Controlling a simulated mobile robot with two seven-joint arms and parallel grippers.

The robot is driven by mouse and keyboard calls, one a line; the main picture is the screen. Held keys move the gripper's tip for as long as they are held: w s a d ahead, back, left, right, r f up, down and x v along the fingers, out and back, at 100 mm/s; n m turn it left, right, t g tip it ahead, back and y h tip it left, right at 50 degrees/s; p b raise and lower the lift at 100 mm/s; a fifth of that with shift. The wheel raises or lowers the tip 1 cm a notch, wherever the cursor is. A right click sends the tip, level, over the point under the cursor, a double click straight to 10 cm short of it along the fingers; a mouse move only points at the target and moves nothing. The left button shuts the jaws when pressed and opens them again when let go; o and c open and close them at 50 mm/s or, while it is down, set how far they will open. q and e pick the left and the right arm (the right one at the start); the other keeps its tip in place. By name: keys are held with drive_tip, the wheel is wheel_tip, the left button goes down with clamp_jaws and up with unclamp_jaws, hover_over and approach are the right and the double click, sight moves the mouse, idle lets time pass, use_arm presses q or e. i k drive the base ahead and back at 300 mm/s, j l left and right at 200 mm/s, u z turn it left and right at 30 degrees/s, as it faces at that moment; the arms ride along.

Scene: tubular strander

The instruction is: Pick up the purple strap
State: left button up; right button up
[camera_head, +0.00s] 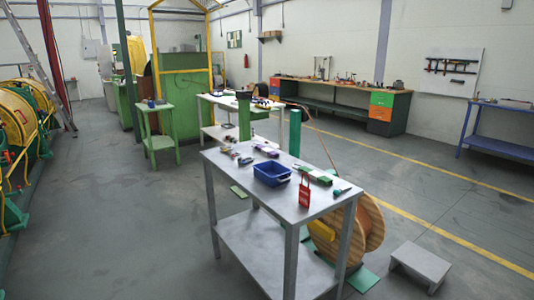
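A grey two-shelf metal table (230,176) stands in the middle of the camera_head view. A small purple item (265,149) lies on its top near the back edge, behind a blue bin. It may be the purple strap, but it is too small to tell. Other small purple and green items (318,177) lie near the table's right edge. Neither of my grippers is in view.
The blue bin (272,174), a red tag-like item (305,192) and a screwdriver-like tool (342,191) are on the table. A wooden cable reel (372,222) and a low grey step (420,262) stand to its right.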

sight(266, 151)
drive_tip(key=i+j+u, duration=0.45)
drive_tip(key=i+u, duration=0.25)
drive_tip(key=i, duration=0.2)
drive_tip(key=i+j+u, duration=0.1)
drive_tip(key=i+u, duration=0.15)
drive_tip(key=i, duration=0.95)
drive_tip(key=i+j+z, duration=0.1)
drive_tip(key=i+z, duration=0.3)
drive_tip(key=i+j+z, duration=0.2)
drive_tip(key=i+z, duration=0.25)
drive_tip(key=i+j+z, duration=0.25)
drive_tip(key=z, duration=0.15)
drive_tip(key=i+j+z, duration=0.3)
drive_tip(key=j+z, duration=0.15)
drive_tip(key=i+j+z, duration=0.2)
drive_tip(key=j, duration=0.2)
drive_tip(key=i+j+z, duration=0.1)
drive_tip(key=j+z, duration=0.15)
drive_tip(key=j, duration=0.15)
